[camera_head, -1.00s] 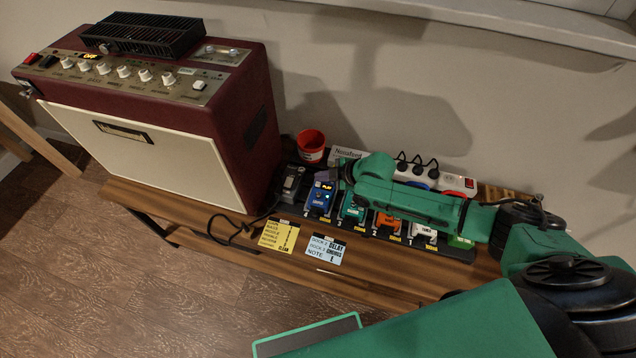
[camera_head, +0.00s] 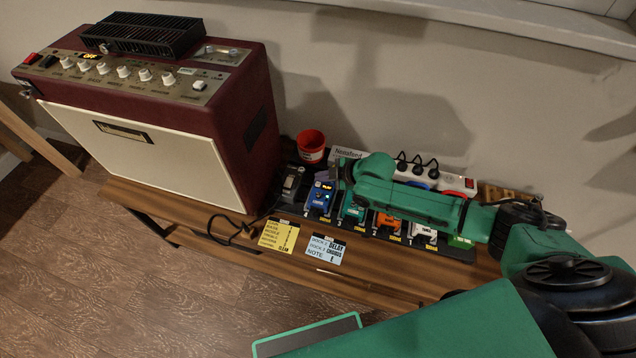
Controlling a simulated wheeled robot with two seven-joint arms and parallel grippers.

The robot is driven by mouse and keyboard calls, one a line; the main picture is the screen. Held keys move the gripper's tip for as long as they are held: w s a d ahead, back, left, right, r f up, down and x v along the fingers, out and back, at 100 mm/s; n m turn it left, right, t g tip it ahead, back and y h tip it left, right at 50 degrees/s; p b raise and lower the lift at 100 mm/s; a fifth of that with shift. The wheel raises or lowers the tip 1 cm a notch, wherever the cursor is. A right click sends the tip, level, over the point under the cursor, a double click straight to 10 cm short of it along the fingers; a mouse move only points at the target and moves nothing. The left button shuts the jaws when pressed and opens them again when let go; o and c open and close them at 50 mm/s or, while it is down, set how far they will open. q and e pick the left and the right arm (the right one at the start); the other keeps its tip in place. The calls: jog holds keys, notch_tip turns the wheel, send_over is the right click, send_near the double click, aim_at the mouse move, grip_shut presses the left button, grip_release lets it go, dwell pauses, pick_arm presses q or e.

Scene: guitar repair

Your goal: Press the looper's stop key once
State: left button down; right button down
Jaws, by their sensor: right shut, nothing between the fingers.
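The blue pedal (camera_head: 319,196) with a small lit display, whose text looks like "PLAY", sits on the pedalboard and appears to be the looper. Its stop key is too small to make out. My right arm reaches in from the right over the pedal row. My right gripper (camera_head: 345,172) is shut and empty, pointing down at the blue pedal's right side, near the teal pedal (camera_head: 353,209). I cannot tell whether its tips touch anything. My left gripper is out of view.
A maroon amplifier (camera_head: 255,120) stands to the left. A red cup (camera_head: 311,147) and a white power strip (camera_head: 458,178) are behind the pedals. An orange pedal (camera_head: 387,220) and a white pedal (camera_head: 424,231) are to the right. Yellow (camera_head: 279,236) and blue (camera_head: 325,249) note cards lie in front.

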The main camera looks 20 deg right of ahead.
jog(key=shift+f, duration=0.4)
jog(key=shift+f+b, duration=0.45)
jog(key=shift+b, duration=0.1)
dwell(0.6)
jog(key=shift+r+p, duration=0.8)
jog(key=shift+r, duration=0.05)
notch_tip(320, 180, up, 5)
jog(key=p, duration=0.4)
jog(key=shift+p, duration=0.3)
